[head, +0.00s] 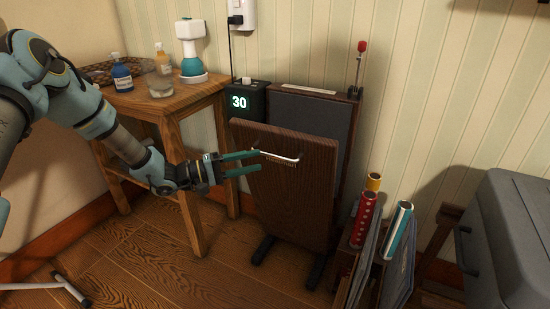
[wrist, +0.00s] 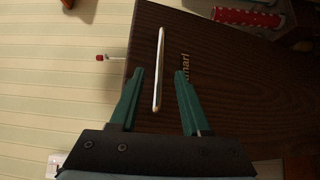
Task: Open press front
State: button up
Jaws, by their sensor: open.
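The press front (head: 290,190) is a dark wood panel, tilted out from the upright press body (head: 318,118) at the top. A pale bar handle (head: 280,157) runs across the panel near its upper edge. My gripper (head: 258,162) is open, its green fingers pointing right at the left part of the handle. In the wrist view, the handle (wrist: 159,70) lies between the two open fingers (wrist: 158,72), lengthwise along them; its near end reaches between the fingertips. I cannot tell whether either finger touches it.
A wooden table (head: 170,105) with bottles and a steamer stands to the left. A black unit (head: 245,101) showing 30 is beside the press. A rack of coloured rolls (head: 366,215) stands close on the right, with a grey case (head: 510,235) beyond. Floor at front left is mostly clear.

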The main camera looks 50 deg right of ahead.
aim_at(272, 157)
jog(key=x, duration=0.7)
jog(key=shift+f, duration=0.1)
jog(key=shift+c, duration=0.3)
grip_shut()
dwell(0.9)
